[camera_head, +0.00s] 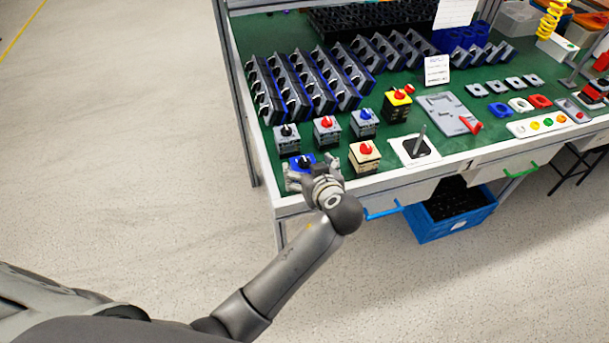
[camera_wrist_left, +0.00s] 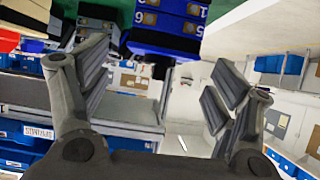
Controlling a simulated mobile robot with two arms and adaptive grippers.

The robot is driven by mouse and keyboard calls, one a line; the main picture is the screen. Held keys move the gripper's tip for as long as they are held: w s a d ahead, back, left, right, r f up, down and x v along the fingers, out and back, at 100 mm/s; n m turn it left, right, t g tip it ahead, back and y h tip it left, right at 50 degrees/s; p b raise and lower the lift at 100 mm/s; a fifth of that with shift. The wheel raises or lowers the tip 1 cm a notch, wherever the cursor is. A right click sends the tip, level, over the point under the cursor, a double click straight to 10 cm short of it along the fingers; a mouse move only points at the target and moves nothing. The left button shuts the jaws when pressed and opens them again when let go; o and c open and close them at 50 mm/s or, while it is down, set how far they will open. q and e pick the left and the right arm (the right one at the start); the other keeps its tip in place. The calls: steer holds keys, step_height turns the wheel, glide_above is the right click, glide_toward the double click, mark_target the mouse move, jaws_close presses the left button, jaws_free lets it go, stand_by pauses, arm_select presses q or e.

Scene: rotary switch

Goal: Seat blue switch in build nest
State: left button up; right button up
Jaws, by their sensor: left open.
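The blue switch (camera_head: 303,160) has a blue body and a dark knob. It is at the front left edge of the green bench top, partly hidden behind my left gripper (camera_head: 305,177). In the left wrist view the blue switch (camera_wrist_left: 166,32) shows its numbered blue side at the top, between the spread fingers of my left gripper (camera_wrist_left: 160,82). The fingers are open, with gaps on both sides. A white plate with a black square and an upright grey post (camera_head: 415,147) lies to the right at the front edge; I cannot tell whether it is the build nest. My right gripper is out of view.
Close by stand a black-knob switch (camera_head: 287,138), a red-knob grey switch (camera_head: 326,130), a blue-knob grey switch (camera_head: 363,123) and a cream red-knob switch (camera_head: 364,155). A yellow-topped switch (camera_head: 397,105) is farther right. Slotted racks (camera_head: 305,84) fill the back.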

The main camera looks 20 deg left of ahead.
mark_target(305, 159)
arm_select(q)
steer(key=b+x, duration=0.2)
steer(key=x, duration=0.2)
steer(key=shift+w+a+f, duration=0.1)
steer(key=shift+w+f, duration=0.05)
steer(key=shift+f, duration=0.2)
steer(key=shift+r, duration=0.1)
steer(key=shift+c, duration=0.2)
steer(key=c, duration=1.2)
steer(key=shift+r+p, duration=0.45)
step_height(305, 159, up, 3)
steer(key=p, duration=0.2)
steer(key=shift+r+p, duration=0.1)
steer(key=shift+p, duration=0.25)
steer(key=s+d+r+p, duration=0.3)
steer(key=s+r+p, duration=0.6)
steer(key=s, duration=0.4)
steer(key=shift+s+d, duration=0.25)
steer(key=shift+d, duration=0.1)
